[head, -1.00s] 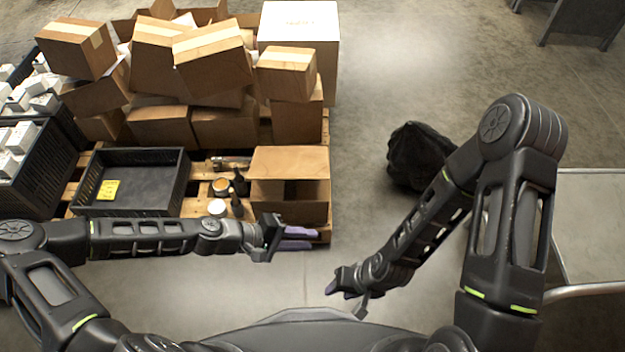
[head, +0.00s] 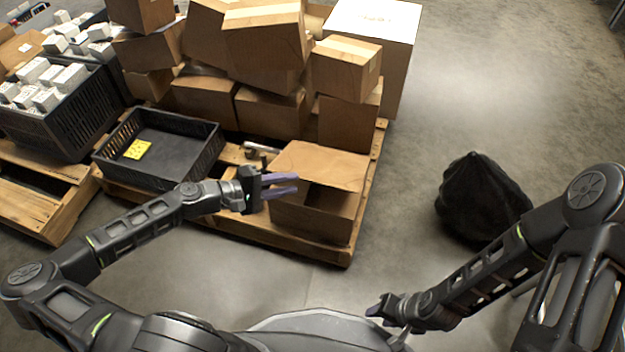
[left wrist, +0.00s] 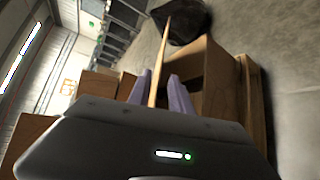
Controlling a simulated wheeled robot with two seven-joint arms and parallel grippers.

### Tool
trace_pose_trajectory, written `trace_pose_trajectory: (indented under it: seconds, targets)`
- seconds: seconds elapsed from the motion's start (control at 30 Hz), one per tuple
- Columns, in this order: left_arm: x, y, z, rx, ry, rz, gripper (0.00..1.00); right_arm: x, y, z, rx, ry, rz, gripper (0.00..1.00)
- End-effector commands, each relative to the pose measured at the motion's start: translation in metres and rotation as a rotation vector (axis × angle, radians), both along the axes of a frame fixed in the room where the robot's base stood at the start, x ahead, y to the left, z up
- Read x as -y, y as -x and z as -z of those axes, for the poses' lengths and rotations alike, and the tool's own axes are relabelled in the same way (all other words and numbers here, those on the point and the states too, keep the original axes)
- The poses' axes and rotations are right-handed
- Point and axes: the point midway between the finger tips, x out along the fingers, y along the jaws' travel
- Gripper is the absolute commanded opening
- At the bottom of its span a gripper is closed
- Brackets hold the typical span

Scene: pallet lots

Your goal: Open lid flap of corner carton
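The corner carton (head: 310,215) stands at the near right corner of the pallet, with a dark opening on its near side. Its lid flap (head: 322,163) lies out over the top, roughly level. My left gripper (head: 285,185) is at the carton's left side, its purple fingers apart. In the left wrist view the flap shows edge-on as a thin tan strip (left wrist: 162,65) running between the two fingers (left wrist: 160,92), with gaps visible beside it. My right gripper (head: 385,310) is low over the floor, away from the carton; its finger gap is unclear.
A black tray (head: 205,160) with a yellow label and some small items sit left of the carton on the pallet (head: 240,228). Stacked cartons (head: 270,45) stand behind. A black bag (head: 483,200) lies on the floor to the right. Floor between bag and pallet is clear.

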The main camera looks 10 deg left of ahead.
Motion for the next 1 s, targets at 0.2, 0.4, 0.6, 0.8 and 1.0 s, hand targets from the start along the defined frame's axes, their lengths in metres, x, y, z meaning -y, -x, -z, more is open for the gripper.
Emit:
trace_pose_trajectory:
  seconds: [0.2, 0.4, 0.6, 0.8, 1.0]
  targets:
    - [0.023, -0.017, 0.011, 0.001, 0.000, 0.004, 0.25, 0.000, -0.002, 0.015, 0.004, 0.001, 0.003, 0.36]
    - [0.045, -0.035, 0.020, 0.001, -0.001, 0.003, 0.25, 0.000, -0.004, 0.024, 0.008, 0.000, 0.005, 0.36]
    - [0.054, -0.042, 0.022, 0.000, 0.000, 0.001, 0.25, 0.000, -0.005, 0.026, 0.008, -0.001, 0.005, 0.36]
    - [0.054, -0.043, 0.021, -0.001, 0.001, 0.000, 0.25, 0.000, -0.004, 0.025, 0.008, -0.001, 0.005, 0.36]
    - [0.054, -0.043, 0.021, -0.001, 0.001, 0.001, 0.12, 0.000, -0.004, 0.025, 0.008, -0.001, 0.005, 0.36]
